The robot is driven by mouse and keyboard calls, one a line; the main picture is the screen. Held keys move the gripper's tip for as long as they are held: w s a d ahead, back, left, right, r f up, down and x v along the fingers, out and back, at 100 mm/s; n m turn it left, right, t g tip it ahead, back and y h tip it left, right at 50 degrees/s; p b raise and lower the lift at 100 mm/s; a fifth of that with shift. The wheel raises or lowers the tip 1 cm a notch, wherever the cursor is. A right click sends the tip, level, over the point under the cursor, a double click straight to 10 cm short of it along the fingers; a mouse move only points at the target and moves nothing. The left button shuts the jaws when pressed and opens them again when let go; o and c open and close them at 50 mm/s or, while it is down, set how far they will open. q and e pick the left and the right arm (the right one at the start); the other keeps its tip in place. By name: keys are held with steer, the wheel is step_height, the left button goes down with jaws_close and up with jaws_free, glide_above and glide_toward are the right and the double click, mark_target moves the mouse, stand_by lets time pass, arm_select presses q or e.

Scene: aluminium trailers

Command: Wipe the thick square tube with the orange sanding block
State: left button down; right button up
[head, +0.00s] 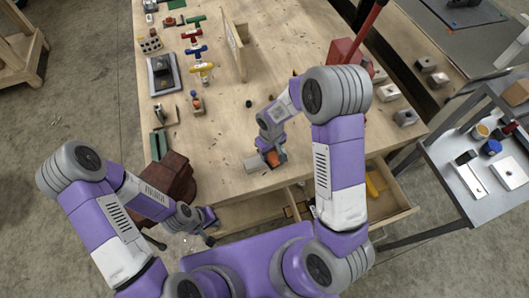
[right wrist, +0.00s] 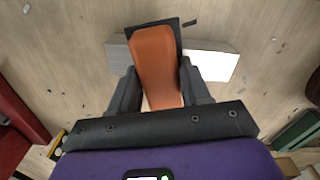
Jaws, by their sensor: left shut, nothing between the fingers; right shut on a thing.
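The orange sanding block (right wrist: 155,62) is between the fingers of my right gripper (right wrist: 155,85), which is shut on it. In the head view the block (head: 272,158) shows as a small orange patch at my right gripper (head: 274,160), near the table's front edge. A pale thick square tube (right wrist: 208,62) lies under the block in the right wrist view, its middle hidden by the block. In the head view the tube's end (head: 254,165) sticks out left of the gripper. I cannot tell whether block and tube touch. My left gripper (head: 210,226) is shut and empty, below the table's front edge.
The wooden table (head: 226,130) is clear around the tube. An open drawer (head: 385,210) juts out in front. An upright wooden board (head: 236,50) stands further back.

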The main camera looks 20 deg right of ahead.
mark_target(260, 160)
steer(key=shift+d+f, duration=0.15)
steer(key=shift+d, duration=1.75)
steer(key=shift+a+f+b, duration=0.1)
steer(key=shift+a+b, duration=0.8)
steer(key=shift+a, duration=0.95)
steer(key=shift+s+a+b, duration=0.15)
steer(key=shift+a+b, duration=0.2)
steer(key=shift+a, duration=1.55)
steer(key=shift+r, duration=0.2)
steer(key=shift+r+p, duration=2)
steer(key=shift+r, duration=1)
